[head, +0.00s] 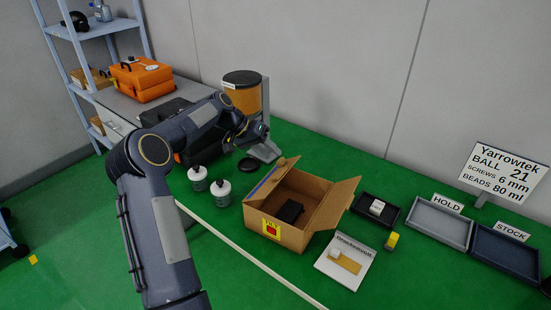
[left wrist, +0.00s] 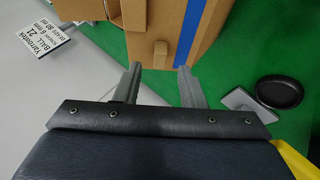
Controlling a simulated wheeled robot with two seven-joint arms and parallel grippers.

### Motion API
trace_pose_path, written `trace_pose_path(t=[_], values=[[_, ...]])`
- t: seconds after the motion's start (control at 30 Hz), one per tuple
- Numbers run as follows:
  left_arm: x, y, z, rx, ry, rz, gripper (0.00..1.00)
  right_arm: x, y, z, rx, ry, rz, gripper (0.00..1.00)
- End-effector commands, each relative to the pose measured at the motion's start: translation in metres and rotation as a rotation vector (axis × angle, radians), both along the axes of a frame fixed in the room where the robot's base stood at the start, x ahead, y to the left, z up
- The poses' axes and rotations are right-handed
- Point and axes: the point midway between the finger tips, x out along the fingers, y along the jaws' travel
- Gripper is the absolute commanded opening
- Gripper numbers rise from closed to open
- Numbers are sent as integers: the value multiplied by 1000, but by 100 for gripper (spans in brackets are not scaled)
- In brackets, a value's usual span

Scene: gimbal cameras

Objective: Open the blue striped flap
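In the left wrist view the blue stripe (left wrist: 196,40) runs down the cardboard, right of a small brown tab (left wrist: 160,48). My left gripper (left wrist: 160,82) is open and empty, its fingers pointing toward the tab without visibly touching. My right gripper is out of view.
Two white jars (head: 209,187) stand left of the box. An orange-banded canister (head: 243,95) stands behind my gripper, near a black round dish (head: 248,164). A card (head: 345,262), a small black tray (head: 375,210) and the HOLD tray (head: 440,224) lie to the right.

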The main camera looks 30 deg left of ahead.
Motion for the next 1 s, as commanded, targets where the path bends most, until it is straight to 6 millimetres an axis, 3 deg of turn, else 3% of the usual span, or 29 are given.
trace_pose_path(t=[0.3,0.8,0.9,1.0], values=[[-14,19,27,0,-1,1,36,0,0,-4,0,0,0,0],[-15,19,28,-1,0,0,36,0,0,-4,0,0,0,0],[-16,14,32,8,1,-7,36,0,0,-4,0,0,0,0],[-24,-10,49,47,9,-34,36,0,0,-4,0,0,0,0]])
